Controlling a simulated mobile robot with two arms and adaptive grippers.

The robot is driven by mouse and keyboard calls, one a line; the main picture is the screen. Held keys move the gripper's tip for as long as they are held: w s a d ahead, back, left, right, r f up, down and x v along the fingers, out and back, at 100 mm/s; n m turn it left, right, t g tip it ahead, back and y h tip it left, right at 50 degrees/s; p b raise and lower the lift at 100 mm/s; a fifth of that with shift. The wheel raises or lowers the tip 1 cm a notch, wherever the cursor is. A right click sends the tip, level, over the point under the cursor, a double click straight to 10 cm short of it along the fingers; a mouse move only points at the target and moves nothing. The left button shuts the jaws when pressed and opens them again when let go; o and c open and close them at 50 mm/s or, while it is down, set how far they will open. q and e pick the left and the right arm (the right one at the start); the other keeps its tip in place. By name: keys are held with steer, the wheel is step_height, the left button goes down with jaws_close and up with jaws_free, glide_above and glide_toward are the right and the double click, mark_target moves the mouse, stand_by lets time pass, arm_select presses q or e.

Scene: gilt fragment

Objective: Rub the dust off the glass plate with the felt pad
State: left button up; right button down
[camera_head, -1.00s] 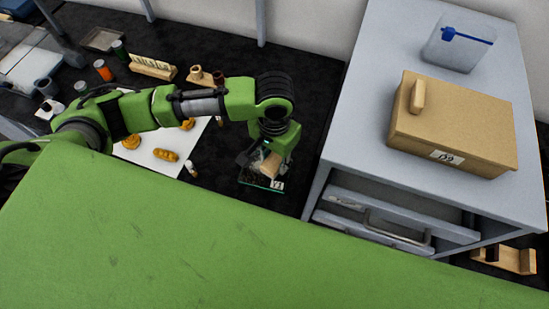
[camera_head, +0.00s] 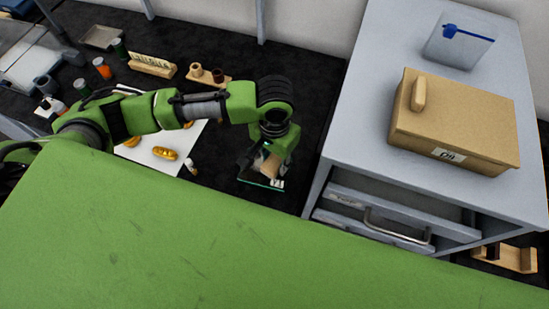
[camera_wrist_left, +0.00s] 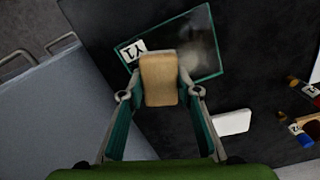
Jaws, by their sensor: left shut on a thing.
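My left gripper (camera_head: 267,164) is shut on the tan felt pad (camera_head: 271,167), which is block-shaped. The glass plate (camera_head: 262,182) lies on the dark bench below, with greenish edges and a white label at one corner. In the left wrist view the pad (camera_wrist_left: 158,72) sits between the fingertips of the left gripper (camera_wrist_left: 160,92), over the near edge of the plate (camera_wrist_left: 205,62), beside the "Y1" label. A hazy pale patch shows on the plate beyond the pad. I cannot tell whether the pad touches the glass. My right gripper is not in view.
A grey drawer cabinet (camera_head: 345,120) stands close right of the plate, carrying a tan lidded box (camera_head: 455,125) and a clear container (camera_head: 460,48). Left of the plate, a white sheet (camera_head: 145,155) holds golden pieces. A small white item (camera_wrist_left: 231,122) lies near the plate.

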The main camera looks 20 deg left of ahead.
mark_target(260, 164)
arm_select(q)
steer(key=shift+f, duration=0.2)
steer(key=shift+a+r+p, duration=0.15)
steer(key=shift+a+p, duration=0.25)
steer(key=shift+s+a+r+p, duration=0.1)
steer(key=shift+a+p, duration=0.75)
steer(key=shift+a, duration=0.8)
